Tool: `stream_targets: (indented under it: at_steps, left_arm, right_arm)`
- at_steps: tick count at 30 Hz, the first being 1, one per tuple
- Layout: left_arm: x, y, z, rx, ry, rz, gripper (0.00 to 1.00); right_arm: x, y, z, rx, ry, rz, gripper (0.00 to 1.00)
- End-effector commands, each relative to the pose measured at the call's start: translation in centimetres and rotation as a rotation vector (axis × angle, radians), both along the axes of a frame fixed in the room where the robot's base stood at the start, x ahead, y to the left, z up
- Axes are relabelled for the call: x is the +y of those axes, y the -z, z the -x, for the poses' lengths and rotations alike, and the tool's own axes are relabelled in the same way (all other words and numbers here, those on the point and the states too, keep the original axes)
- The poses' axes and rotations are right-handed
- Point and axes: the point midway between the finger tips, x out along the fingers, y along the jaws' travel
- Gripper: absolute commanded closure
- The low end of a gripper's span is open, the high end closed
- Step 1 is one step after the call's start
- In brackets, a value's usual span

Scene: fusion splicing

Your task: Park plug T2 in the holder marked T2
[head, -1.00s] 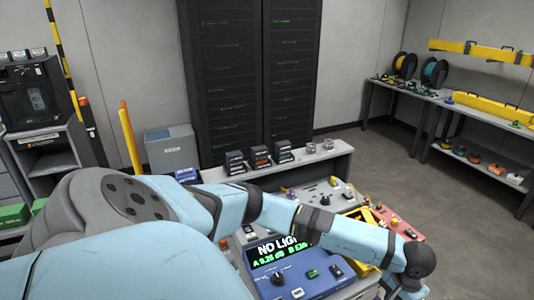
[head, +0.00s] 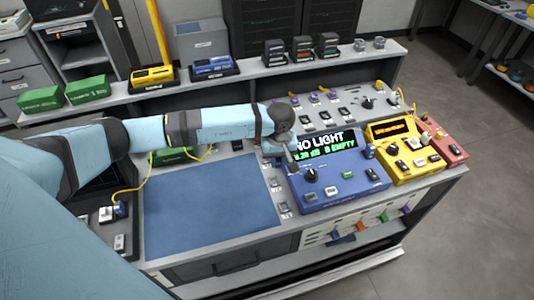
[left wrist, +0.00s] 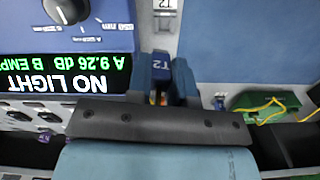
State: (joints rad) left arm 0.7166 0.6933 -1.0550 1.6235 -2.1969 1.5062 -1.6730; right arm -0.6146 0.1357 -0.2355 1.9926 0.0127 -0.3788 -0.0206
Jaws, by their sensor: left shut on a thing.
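My left gripper (left wrist: 160,85) is shut on the plug T2 (left wrist: 158,97), a small blue plug with a T2 label between the fingers. In the head view my left gripper (head: 277,152) hangs over the strip between the blue mat and the blue meter; the plug is too small to make out there. The holder marked T2 (left wrist: 164,22) shows in the left wrist view at the top edge, in line with the fingers and a little away from them. Whether the plug touches anything below is hidden. My right gripper is not in view.
The blue meter (head: 340,185) reads NO LIGHT, with B EMPTY. Left of the strip lies a bare blue mat (head: 210,210). A yellow unit (head: 410,165) and a red unit (head: 447,150) stand right of the meter. A green tray with yellow fibre (left wrist: 265,105) is near the gripper.

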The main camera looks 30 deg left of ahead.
Motion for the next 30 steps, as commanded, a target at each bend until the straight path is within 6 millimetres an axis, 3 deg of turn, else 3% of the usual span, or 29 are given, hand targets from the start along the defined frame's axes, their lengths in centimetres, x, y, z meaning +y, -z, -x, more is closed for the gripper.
stream_targets:
  at_steps: [1, 6, 11, 30]
  left_arm:
    - [0.2, 1.1, -0.2, 0.001, -0.058, 0.001, 1.00]
    - [0.6, 1.6, -0.5, 0.001, -0.156, 0.001, 1.00]
    - [0.6, 2.2, -0.4, 0.002, -0.157, 0.001, 1.00]
    - [0.6, 7.5, -0.4, 0.001, -0.155, 0.001, 1.00]
  right_arm:
    - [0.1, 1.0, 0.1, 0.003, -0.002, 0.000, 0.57]
    - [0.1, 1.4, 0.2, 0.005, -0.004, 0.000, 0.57]
    - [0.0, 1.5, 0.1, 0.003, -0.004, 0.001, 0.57]
    - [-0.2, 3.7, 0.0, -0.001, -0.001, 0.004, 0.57]
